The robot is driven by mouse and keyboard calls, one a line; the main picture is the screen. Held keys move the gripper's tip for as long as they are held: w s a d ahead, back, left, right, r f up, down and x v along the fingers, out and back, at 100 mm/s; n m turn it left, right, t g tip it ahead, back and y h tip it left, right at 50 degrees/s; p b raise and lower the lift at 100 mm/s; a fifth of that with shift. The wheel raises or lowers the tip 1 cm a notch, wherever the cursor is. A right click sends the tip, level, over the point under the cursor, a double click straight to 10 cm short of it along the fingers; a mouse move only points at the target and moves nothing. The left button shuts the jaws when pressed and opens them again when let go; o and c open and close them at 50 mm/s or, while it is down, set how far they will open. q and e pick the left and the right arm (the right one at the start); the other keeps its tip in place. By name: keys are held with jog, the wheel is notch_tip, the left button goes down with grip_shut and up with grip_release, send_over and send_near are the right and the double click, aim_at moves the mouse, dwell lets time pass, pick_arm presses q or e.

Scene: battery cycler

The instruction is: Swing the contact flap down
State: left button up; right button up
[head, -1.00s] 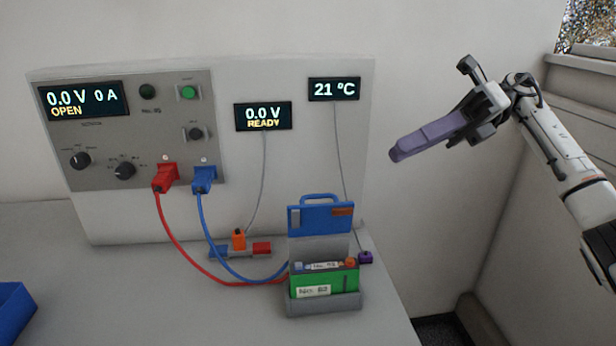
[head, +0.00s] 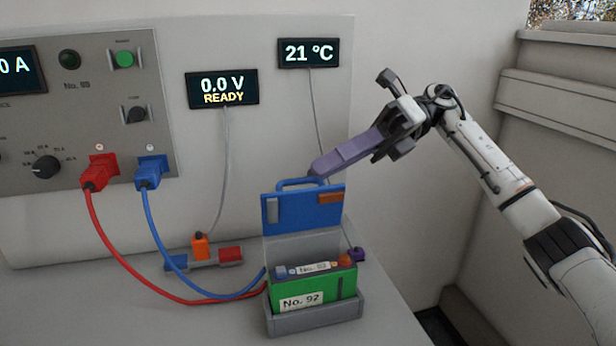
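The contact flap (head: 292,214) is a blue plate with a handle loop (head: 298,183) on its top edge. It stands upright at the back of the grey battery holder (head: 316,318). A green battery (head: 335,286) marked No. 92 sits in the holder, its top uncovered. My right gripper (head: 316,170) comes in from the right, its long purple fingers together with no visible gap. Its tips appear just above and right of the handle loop; I cannot tell whether they touch. My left gripper is out of view.
Red (head: 97,172) and blue (head: 149,170) plugs sit in the cycler panel (head: 85,115), their cables drooping to the holder. A small orange plug (head: 199,246) stands left of the holder, a purple one (head: 356,254) behind its right side. The table right of the holder is clear.

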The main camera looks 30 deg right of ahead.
aim_at(302, 207)
jog(key=x, duration=0.3)
jog(key=shift+a+f, duration=0.1)
jog(key=shift+a, duration=0.3)
grip_shut()
dwell(1.1)
